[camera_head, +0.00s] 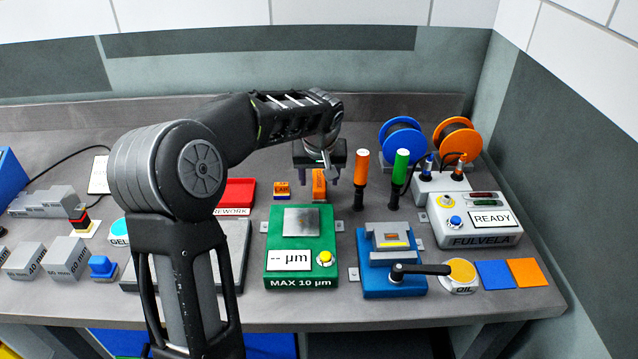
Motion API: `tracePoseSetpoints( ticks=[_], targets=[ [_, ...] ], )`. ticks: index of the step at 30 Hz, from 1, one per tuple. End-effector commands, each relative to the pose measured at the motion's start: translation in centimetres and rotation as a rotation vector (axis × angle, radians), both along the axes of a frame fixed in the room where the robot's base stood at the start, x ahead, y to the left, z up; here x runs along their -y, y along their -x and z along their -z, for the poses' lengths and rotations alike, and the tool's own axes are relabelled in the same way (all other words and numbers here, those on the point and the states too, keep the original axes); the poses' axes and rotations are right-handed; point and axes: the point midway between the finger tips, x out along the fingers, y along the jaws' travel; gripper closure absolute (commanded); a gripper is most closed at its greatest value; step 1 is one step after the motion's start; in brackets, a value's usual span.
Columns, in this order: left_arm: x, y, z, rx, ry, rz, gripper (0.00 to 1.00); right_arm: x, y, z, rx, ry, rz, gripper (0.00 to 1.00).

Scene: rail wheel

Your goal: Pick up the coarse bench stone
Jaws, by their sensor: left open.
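My left gripper (320,178) is open, pointing down over the back middle of the bench. Its two fingers sit at either side of an upright orange block (319,186). I cannot tell whether they touch it, and the gripper hides the top of the block. No label that reads coarse bench stone is legible, so I cannot confirm that this block is the stone. A small orange and dark block (282,189) with lettering stands just left of it. My right gripper is not in view.
A green gauge box (300,265) stands in front of the gripper, with a blue vise (391,262) to its right. Orange-handled (362,166) and green-handled (400,166) tools stand close right. A red rework tray (236,195) is left. My left arm hides part of the bench.

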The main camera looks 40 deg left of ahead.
Motion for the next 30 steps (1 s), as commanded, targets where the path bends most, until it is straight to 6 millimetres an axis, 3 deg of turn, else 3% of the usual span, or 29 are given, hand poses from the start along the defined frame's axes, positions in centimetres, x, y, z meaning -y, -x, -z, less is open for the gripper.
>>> tracePoseSetpoints(
  ticks=[6, 23, 30],
  targets=[
    [-0.4, -0.5, 1.7, -0.001, -0.001, 0.0, 0.43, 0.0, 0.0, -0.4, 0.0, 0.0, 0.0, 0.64],
    [-0.4, -0.5, 1.7, 0.0, 0.0, 0.0, 0.43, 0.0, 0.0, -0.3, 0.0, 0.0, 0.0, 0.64],
    [-0.4, -0.5, 1.7, 0.0, 0.0, 0.0, 0.62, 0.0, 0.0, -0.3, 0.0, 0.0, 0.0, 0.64]
  ],
)
